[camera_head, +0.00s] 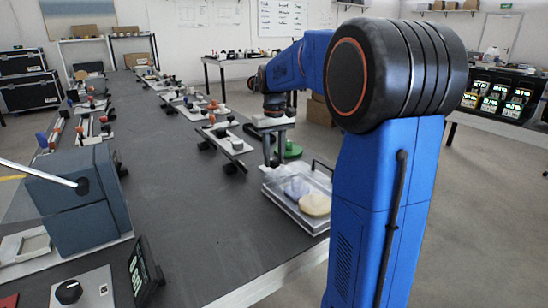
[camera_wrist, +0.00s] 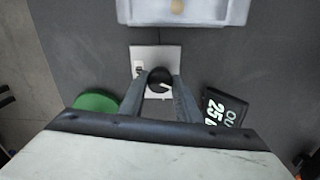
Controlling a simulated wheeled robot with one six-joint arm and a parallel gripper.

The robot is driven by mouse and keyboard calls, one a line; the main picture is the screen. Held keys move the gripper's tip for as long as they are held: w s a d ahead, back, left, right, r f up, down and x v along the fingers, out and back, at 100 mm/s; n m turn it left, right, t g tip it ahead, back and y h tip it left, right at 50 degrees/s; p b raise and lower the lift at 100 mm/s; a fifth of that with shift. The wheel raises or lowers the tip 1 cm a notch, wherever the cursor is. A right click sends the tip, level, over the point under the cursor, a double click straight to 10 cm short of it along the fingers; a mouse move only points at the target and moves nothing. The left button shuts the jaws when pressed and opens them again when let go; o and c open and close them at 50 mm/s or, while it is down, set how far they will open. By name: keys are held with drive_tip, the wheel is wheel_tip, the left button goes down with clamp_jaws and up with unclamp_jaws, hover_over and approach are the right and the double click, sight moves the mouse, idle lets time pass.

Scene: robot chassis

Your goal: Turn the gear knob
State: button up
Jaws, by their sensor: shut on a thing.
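In the wrist view, a round black knob (camera_wrist: 159,75) with a pale pointer mark sits on a small light plate (camera_wrist: 150,56). My gripper (camera_wrist: 161,86) has a finger on each side of the knob and is shut on it. In the head view, my gripper (camera_head: 272,160) points down at the table beside the clear tray. The knob cannot be made out there.
A green round thing (camera_wrist: 97,102) lies left of the gripper, and a small black display (camera_wrist: 224,108) stands to its right. A clear tray (camera_head: 280,201) lies close by. A grey-blue machine (camera_head: 82,205) with a lever stands at left. Bare dark tabletop (camera_head: 190,215) lies between.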

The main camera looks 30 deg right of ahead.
sight(274, 159)
drive_tip(key=m, duration=0.6)
drive_tip(key=shift+m, duration=0.3)
drive_tip(key=m, duration=0.6)
drive_tip(key=shift+m, duration=0.6)
drive_tip(key=o, duration=1.1)
drive_tip(key=shift+c, duration=0.2)
wheel_tip(274, 159, up, 18)
drive_tip(key=shift+f, duration=0.25)
